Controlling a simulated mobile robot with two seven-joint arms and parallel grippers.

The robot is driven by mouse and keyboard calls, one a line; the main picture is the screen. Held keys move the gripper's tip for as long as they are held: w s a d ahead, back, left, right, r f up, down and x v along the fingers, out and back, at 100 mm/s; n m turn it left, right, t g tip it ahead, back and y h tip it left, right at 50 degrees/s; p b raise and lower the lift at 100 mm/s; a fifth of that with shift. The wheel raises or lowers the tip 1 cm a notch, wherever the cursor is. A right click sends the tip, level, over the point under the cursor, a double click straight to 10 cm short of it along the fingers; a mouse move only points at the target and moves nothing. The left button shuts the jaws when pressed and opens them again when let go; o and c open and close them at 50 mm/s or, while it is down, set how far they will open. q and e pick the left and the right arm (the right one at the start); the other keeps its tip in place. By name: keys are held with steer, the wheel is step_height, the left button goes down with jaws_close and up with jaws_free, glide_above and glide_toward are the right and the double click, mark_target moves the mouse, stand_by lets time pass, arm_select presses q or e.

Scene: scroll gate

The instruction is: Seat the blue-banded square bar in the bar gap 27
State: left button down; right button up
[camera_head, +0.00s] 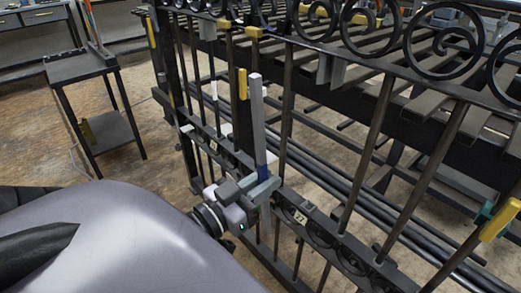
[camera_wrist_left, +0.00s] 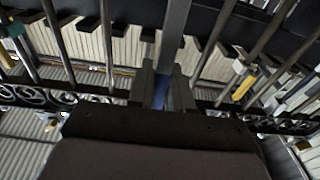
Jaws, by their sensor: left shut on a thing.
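The square bar (camera_head: 257,115) is grey and stands nearly upright in front of the dark scroll gate (camera_head: 340,245). Its blue band (camera_head: 262,159) shows just above my left gripper (camera_head: 254,190), which is shut on the bar near its lower part. In the left wrist view the bar (camera_wrist_left: 175,30) rises between the two fingers of my left gripper (camera_wrist_left: 163,88), with the blue band (camera_wrist_left: 161,92) between them. A small plate marked 27 (camera_head: 299,217) is on the lower rail, right of the gripper. I cannot tell whether the bar touches the rails. My right gripper is out of view.
Dark upright bars (camera_head: 366,150) and scrolls (camera_head: 443,42) fill the gate to the right. Yellow pieces (camera_head: 500,220) sit on some bars. A slatted dark rack stands behind the gate. A small side table (camera_head: 82,66) stands at left, with open floor between.

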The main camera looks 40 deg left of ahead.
arm_select(q)
steer(key=shift+s+a+f+b, duration=0.15)
steer(key=shift+f+b, duration=0.2)
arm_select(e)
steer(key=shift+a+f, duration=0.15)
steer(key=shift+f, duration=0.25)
arm_select(q)
steer(key=w+d+b, duration=0.1)
steer(key=w, duration=1.5)
steer(key=shift+f+b, duration=0.35)
steer(key=shift+f, duration=0.05)
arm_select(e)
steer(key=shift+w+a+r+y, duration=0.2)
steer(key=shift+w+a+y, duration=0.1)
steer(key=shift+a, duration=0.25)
arm_select(q)
steer(key=shift+d, duration=0.1)
steer(key=shift+f, duration=0.2)
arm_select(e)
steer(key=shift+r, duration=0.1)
